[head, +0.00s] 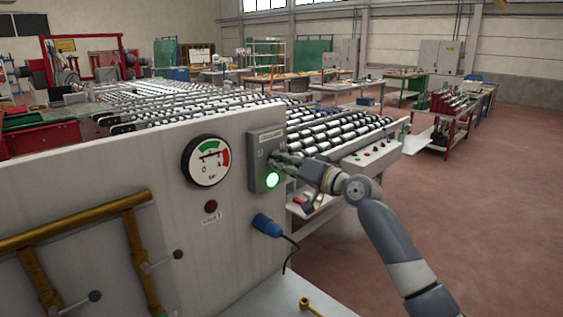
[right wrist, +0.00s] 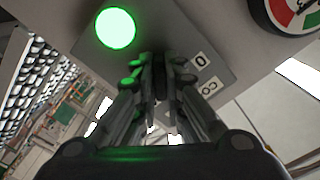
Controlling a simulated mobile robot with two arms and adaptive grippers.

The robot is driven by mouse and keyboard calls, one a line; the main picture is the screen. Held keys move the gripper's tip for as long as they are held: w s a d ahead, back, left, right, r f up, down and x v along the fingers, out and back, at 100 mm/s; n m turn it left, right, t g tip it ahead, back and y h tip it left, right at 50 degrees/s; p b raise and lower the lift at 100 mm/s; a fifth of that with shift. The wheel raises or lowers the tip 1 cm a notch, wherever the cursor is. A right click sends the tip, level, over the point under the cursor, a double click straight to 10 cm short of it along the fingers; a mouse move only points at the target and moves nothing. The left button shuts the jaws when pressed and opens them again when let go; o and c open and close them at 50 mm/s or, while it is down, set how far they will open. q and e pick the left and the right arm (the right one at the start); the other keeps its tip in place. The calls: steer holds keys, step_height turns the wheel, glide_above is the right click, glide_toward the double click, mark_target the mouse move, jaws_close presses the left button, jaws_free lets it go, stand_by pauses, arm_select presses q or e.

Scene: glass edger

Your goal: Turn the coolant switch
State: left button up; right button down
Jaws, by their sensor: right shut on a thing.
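The grey coolant switch box (head: 257,146) is on the front panel of the edger, with a COOLANT label at its top and a lit green lamp (head: 272,180) at its bottom. My right gripper (head: 280,160) is at the middle of the box, shut on the switch knob, which its fingers mostly hide. In the right wrist view the fingers (right wrist: 160,75) close at the box face, between the bright green lamp (right wrist: 116,28) and the 0 mark (right wrist: 201,59). The knob's exact angle cannot be told. My left gripper is not in view.
A round gauge (head: 206,161) and a dark red button (head: 210,206) are left of the box. A blue plug (head: 267,225) with a cable is below it. Brass pipes (head: 75,222) stand at lower left. Roller conveyors (head: 340,133) are behind. Open floor lies to the right.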

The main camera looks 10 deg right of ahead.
steer(key=shift+r, duration=0.1)
steer(key=c, duration=1.7)
jaws_free()
steer(key=shift+d, duration=0.1)
steer(key=v, duration=1.2)
